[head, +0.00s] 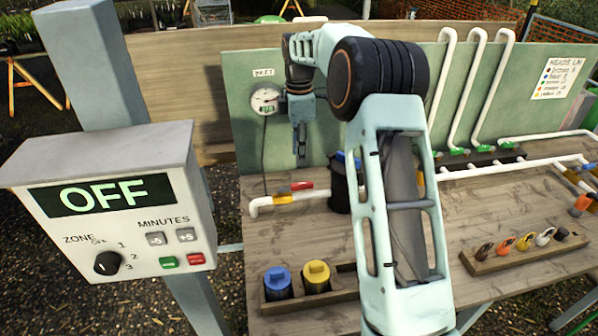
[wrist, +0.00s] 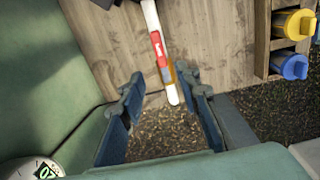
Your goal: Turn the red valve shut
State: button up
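The red valve handle (head: 302,186) sits on a white pipe (head: 262,204) at the table's back left, and its orange body (head: 284,198) is just left of it. The handle lies roughly along the pipe. In the wrist view the red handle (wrist: 157,46) shows beyond the fingers, also lined up with the pipe (wrist: 173,95). My gripper (head: 301,155) points down above the valve, apart from it. In the wrist view my gripper (wrist: 166,88) has its fingers spread with nothing between them in contact.
A green back panel with a round gauge (head: 265,100) stands close behind the gripper. A dark container (head: 340,190) is right of the valve. Blue (head: 278,281) and yellow (head: 316,275) canisters sit in a front tray. A controller box (head: 120,205) reading OFF stands at left.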

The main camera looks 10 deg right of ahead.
aim_at(299, 184)
notch_tip(299, 184, down, 10)
jog(key=shift+f+p, duration=0.25)
jog(key=shift+p, duration=0.3)
grip_shut()
